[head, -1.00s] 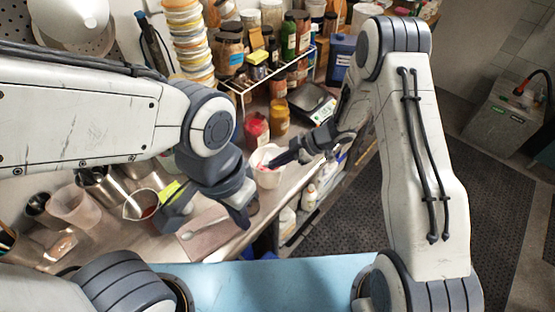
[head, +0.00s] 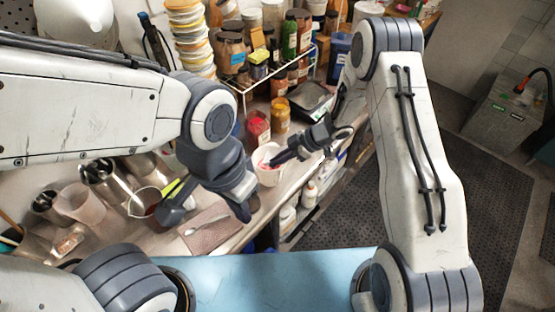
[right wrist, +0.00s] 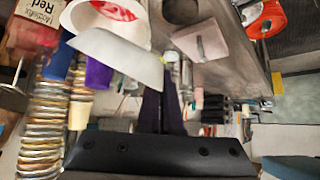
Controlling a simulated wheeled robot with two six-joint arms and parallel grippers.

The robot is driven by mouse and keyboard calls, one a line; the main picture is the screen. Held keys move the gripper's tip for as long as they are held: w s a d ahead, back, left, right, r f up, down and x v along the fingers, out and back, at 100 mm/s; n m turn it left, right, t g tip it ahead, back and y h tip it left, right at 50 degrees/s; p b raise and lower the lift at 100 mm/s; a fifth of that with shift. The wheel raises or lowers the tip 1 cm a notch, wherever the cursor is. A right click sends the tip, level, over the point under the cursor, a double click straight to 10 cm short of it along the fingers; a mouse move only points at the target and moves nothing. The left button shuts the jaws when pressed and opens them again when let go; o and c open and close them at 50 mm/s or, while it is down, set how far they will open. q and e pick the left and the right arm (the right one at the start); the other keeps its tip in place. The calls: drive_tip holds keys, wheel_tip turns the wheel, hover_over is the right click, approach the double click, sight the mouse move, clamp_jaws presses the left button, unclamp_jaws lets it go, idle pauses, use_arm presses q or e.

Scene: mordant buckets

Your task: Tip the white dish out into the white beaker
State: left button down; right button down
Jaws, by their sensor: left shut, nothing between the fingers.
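The white beaker (head: 269,176) stands near the bench's front edge, with red matter showing inside its mouth. It also shows at the top of the right wrist view (right wrist: 92,14). The white dish (right wrist: 118,62) is a pale curved shape tilted against or just over the beaker's rim; I cannot tell if they touch. My right gripper (head: 278,161) is at the beaker's mouth, its dark fingers close together at the dish's edge, holding it. My left gripper (head: 246,213) is shut and empty, lower left of the beaker, above the bench edge.
Red (head: 258,126) and yellow (head: 281,113) jars stand behind the beaker. A scale (head: 311,98) and a wire rack of jars (head: 262,85) lie further back. A spoon rests on a brown mat (head: 208,236). Metal and clear vessels (head: 80,205) crowd the left.

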drive_tip(key=shift+w+a+r, duration=0.1)
drive_tip(key=shift+w+r, duration=0.1)
drive_tip(key=shift+r, duration=0.05)
drive_tip(key=shift+w+r+g+h, duration=0.1)
drive_tip(key=shift+g+h, duration=0.3)
drive_tip(key=shift+a, duration=0.1)
idle(0.5)
drive_tip(key=shift+w+a+r+m+g+h, duration=0.15)
drive_tip(key=shift+w+r+m+g+h, duration=0.1)
drive_tip(key=shift+m+g+h, duration=0.2)
idle(0.6)
drive_tip(key=shift+w+a+r+g+h, duration=0.2)
drive_tip(key=shift+w+g+h, duration=0.15)
drive_tip(key=shift+g, duration=0.2)
idle(0.3)
